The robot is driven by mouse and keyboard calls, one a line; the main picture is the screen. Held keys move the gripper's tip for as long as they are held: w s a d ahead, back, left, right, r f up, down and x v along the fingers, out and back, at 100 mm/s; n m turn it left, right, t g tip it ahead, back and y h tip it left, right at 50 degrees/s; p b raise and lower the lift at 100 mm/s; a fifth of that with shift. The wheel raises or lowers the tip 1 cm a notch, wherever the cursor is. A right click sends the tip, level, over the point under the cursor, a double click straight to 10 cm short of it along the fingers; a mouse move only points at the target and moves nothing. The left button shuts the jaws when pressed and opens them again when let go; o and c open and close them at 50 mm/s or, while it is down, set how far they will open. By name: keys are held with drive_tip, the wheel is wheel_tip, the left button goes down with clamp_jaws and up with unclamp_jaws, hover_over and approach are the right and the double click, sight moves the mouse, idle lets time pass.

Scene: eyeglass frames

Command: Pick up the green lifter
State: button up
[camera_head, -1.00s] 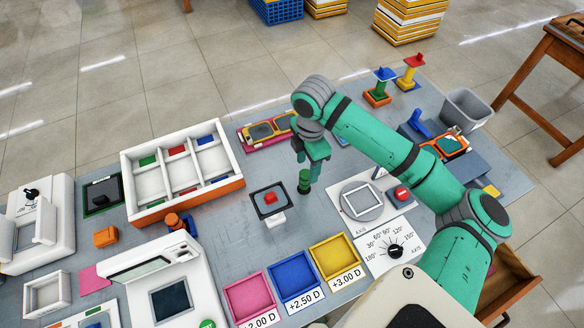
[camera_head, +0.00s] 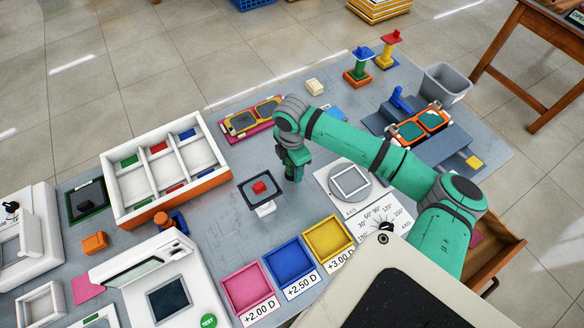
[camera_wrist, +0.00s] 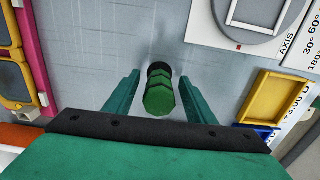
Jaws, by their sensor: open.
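The green lifter (camera_wrist: 159,95), a short ribbed green piece with a dark end, stands on the grey table in the wrist view. My gripper (camera_wrist: 159,84) is open, with one finger on each side of the lifter and a visible gap to each. In the head view my gripper (camera_head: 292,174) points down at the table, and I cannot clearly tell the lifter apart from the fingers there.
A white dial board (camera_head: 335,172) lies to the right. Pink, blue and yellow trays (camera_head: 327,220) are in front. A white compartment box (camera_head: 209,179) stands farther left.

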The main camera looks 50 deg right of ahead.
drive_tip(key=shift+f, duration=0.3)
drive_tip(key=shift+w, duration=0.2)
drive_tip(key=shift+c, duration=0.6)
drive_tip(key=c, duration=0.5)
drive_tip(key=shift+s+d, duration=0.15)
drive_tip(key=shift+s, duration=0.1)
drive_tip(key=c, duration=0.6)
drive_tip(key=shift+o, duration=0.2)
drive_tip(key=shift+w+a, duration=0.15)
drive_tip(key=shift+a, duration=0.05)
drive_tip(key=shift+r, duration=0.15)
wheel_tip(320, 180, up, 10)
drive_tip(key=shift+f, duration=0.1)
